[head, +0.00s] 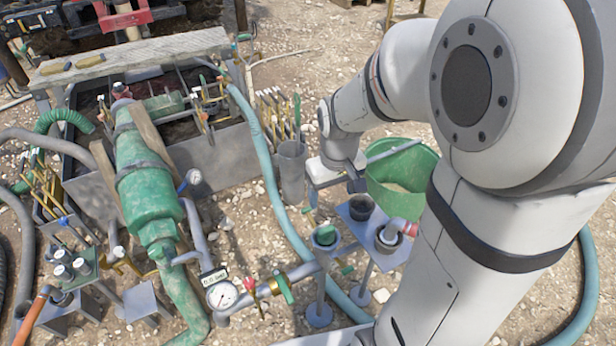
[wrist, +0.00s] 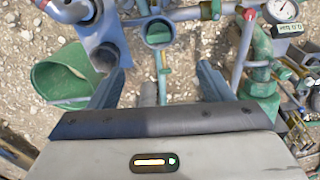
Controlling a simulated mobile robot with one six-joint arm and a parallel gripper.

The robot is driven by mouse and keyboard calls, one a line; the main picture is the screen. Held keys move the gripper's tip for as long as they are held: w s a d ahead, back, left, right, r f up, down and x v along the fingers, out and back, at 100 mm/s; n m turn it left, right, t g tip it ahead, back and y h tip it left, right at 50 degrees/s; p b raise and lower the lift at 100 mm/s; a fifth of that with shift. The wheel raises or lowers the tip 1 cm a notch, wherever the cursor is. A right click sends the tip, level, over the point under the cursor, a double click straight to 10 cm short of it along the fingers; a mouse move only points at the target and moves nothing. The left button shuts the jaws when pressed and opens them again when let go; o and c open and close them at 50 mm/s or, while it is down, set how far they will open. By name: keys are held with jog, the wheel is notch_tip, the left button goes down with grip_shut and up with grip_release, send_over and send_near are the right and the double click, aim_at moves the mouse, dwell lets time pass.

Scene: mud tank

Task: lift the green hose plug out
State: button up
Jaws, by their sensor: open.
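The gauge (head: 221,294) and red-handled valve (head: 252,288) are to the left. A teal hose (head: 262,150) runs past.

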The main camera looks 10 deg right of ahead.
jog(key=n+b, duration=0.1)
jog(key=b, duration=0.3)
send_over(326, 229)
jog(key=shift+g, duration=0.4)
jog(key=f, duration=1.1)
jog(key=shift+s+a+f, duration=0.1)
jog(key=shift+s+f, duration=0.15)
jog(key=shift+s, duration=0.1)
jog(key=f, duration=0.2)
jog(key=f+b, duration=0.1)
jog(key=f, duration=0.2)
jog(key=f+b, duration=0.1)
jog(key=f, duration=0.2)
jog(key=shift+w, duration=0.3)
jog(key=shift+c, duration=0.5)
jog(key=c, duration=1)
jog(key=shift+r, duration=0.1)
notch_tip(326, 229, up, 10)
jog(key=shift+p, duration=1)
